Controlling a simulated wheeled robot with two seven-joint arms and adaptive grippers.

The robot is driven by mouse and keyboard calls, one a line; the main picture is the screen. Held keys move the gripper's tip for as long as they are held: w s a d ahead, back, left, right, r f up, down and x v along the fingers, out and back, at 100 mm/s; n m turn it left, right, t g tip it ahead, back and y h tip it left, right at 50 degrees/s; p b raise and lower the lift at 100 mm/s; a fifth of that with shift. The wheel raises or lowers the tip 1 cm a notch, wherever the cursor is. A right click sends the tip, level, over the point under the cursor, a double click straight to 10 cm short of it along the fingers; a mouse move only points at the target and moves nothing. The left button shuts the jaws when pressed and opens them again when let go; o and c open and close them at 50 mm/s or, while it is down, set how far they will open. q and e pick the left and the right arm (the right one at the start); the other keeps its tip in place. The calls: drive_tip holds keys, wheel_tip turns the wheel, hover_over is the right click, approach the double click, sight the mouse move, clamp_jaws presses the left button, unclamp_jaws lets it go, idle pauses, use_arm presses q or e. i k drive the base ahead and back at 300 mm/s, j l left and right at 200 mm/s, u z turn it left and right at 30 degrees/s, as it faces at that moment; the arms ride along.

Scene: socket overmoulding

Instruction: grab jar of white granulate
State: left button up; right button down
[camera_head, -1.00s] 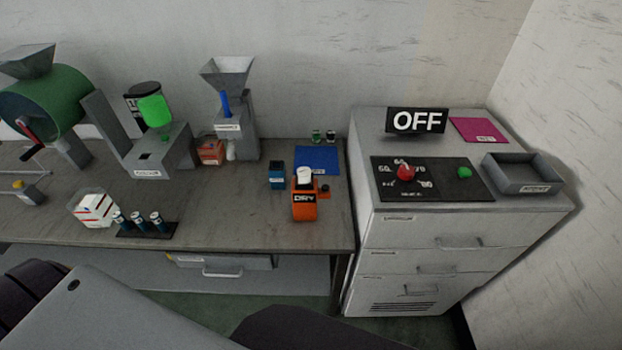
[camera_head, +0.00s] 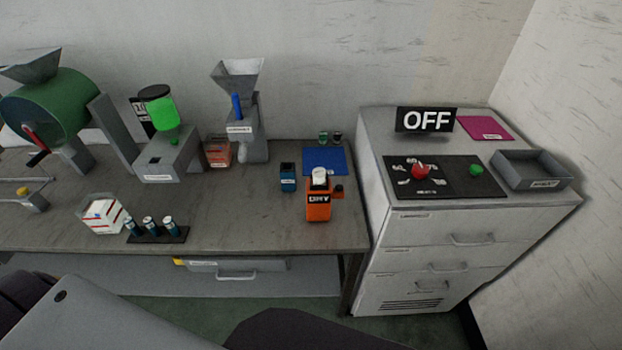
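I cannot tell for certain which thing is the jar of white granulate. Two small jars, one greenish (camera_head: 323,138) and one dark (camera_head: 337,138), stand at the back edge of the blue mat (camera_head: 325,162). A small whitish object (camera_head: 242,155) sits below the spout of the grey hopper machine (camera_head: 240,115). An orange unit marked DRY (camera_head: 318,206) has a white top (camera_head: 319,176). Neither gripper is in view.
The grey workbench (camera_head: 240,215) holds a green drum machine, a green-bottle device (camera_head: 165,150), a clear box with red and white contents (camera_head: 103,213), a rack of vials (camera_head: 157,236) and a blue container (camera_head: 288,177). A cabinet (camera_head: 430,235) with an OFF sign stands right.

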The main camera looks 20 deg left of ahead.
sight(319, 174)
drive_tip(key=k+j, duration=0.1)
drive_tip(key=j, duration=0.25)
drive_tip(key=k+j, duration=0.1)
drive_tip(key=j, duration=0.25)
drive_tip(key=k+j, duration=0.1)
drive_tip(key=j, duration=0.2)
drive_tip(key=k+j, duration=0.1)
drive_tip(key=j, duration=0.25)
drive_tip(key=u, duration=0.05)
